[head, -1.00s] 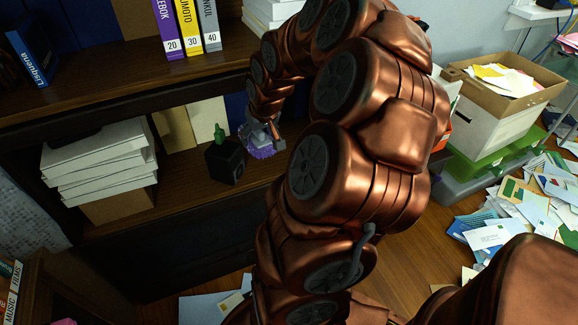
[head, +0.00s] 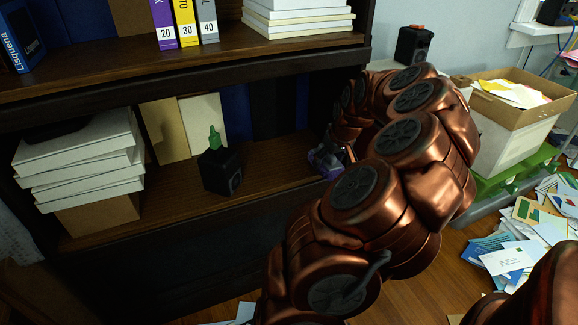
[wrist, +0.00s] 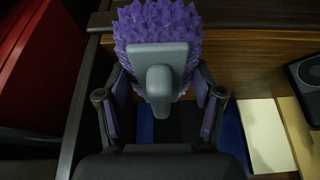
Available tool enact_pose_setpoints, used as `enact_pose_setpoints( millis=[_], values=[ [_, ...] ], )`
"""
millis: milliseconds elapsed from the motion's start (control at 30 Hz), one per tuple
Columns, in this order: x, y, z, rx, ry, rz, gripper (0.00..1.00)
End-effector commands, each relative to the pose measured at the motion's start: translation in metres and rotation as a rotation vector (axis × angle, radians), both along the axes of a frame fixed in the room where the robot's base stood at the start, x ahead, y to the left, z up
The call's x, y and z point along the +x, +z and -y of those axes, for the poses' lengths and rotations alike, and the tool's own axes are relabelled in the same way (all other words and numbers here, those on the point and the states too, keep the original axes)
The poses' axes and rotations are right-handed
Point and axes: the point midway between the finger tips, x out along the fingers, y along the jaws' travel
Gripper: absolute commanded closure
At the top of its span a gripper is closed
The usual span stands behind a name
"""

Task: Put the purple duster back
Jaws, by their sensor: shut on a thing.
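The purple duster has a spiky purple head (wrist: 158,22) and a grey handle piece (wrist: 160,80), seen close up in the wrist view. My gripper (wrist: 162,98) is shut on it, with a finger on each side of the grey handle. In the head view the duster (head: 325,162) is small and partly hidden by my arm, at the right end of the middle shelf (head: 262,182). I cannot tell whether it touches the shelf board.
A black speaker (head: 221,172) with a green cactus-like object (head: 214,138) stands left of the duster. Folders (head: 203,123) line the shelf back. White boxes (head: 85,165) are stacked at left. A red surface (wrist: 35,65) lies left in the wrist view.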

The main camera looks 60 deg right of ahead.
Motion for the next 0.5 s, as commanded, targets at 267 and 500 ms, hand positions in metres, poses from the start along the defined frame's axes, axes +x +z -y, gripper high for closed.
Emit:
enact_pose_setpoints(
  millis=[267,500],
  values=[
    [0.062,-0.008,-0.009,-0.002,0.003,-0.001,0.66],
    [0.103,-0.011,-0.017,-0.002,0.003,0.000,0.66]
  ],
)
